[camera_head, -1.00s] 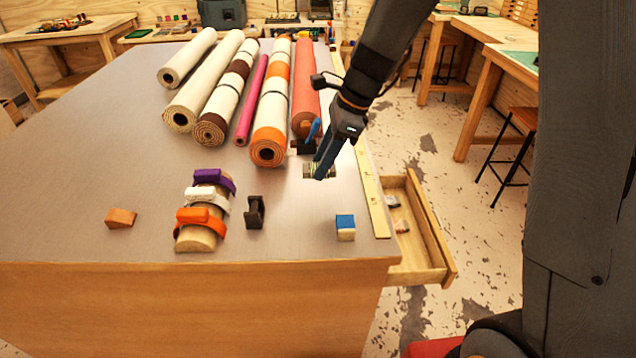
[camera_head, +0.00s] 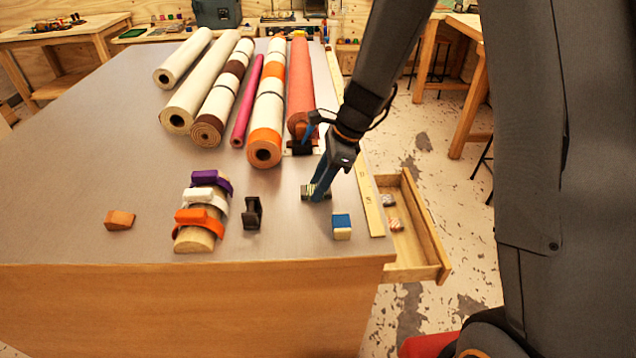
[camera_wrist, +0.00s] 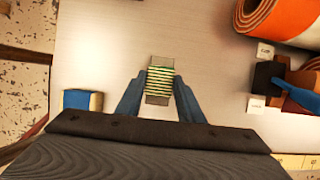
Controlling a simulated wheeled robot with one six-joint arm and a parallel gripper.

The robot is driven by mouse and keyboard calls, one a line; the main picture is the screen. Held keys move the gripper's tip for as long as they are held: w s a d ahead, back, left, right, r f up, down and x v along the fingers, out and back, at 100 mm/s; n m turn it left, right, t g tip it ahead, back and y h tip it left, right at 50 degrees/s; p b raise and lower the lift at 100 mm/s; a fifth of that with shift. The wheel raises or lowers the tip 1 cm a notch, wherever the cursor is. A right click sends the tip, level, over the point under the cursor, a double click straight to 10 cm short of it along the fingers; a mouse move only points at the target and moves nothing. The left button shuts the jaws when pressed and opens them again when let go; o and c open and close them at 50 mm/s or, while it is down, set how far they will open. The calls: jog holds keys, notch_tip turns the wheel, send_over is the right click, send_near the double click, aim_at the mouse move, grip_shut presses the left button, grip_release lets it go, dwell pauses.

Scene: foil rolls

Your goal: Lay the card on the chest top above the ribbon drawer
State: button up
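The card (camera_head: 316,192), wound with green and cream striped ribbon, is between my gripper's blue fingers (camera_head: 320,188) over the grey tabletop. In the wrist view the card (camera_wrist: 160,85) fills the gap between the fingertips (camera_wrist: 160,80), with its plain grey ends showing. My gripper is shut on it; whether the card clears the surface I cannot tell. An open wooden drawer (camera_head: 432,225) juts from the right side of the table, with a few small items inside. Which chest top is meant is not clear from these views.
A blue and white block (camera_head: 342,227) and a black holder (camera_head: 252,213) stand near the front. A stand with purple, white and orange bands (camera_head: 200,215) and an orange block (camera_head: 119,220) are further left. Several rolls (camera_head: 265,115) lie behind. The left tabletop is clear.

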jog(key=o, duration=0.4)
jog(key=b+v, duration=0.3)
jog(key=v, duration=0.8)
jog(key=s+d+f+n+h, duration=0.1)
jog(key=s+d+n, duration=0.2)
jog(key=s+n, duration=0.2)
jog(key=s+d+f+n+t+h, duration=0.1)
jog(key=s+d+f+n, duration=0.1)
jog(key=n, duration=0.4)
jog(key=s+d+f+n+h, duration=0.2)
jog(key=s+d+n, duration=0.2)
jog(key=s+n, duration=0.2)
jog(key=shift+s+d, duration=0.2)
jog(key=shift+s, duration=0.6)
jog(key=shift+s+f+n+t, duration=0.2)
jog(key=shift+n+t, duration=0.1)
jog(key=shift+n, duration=0.4)
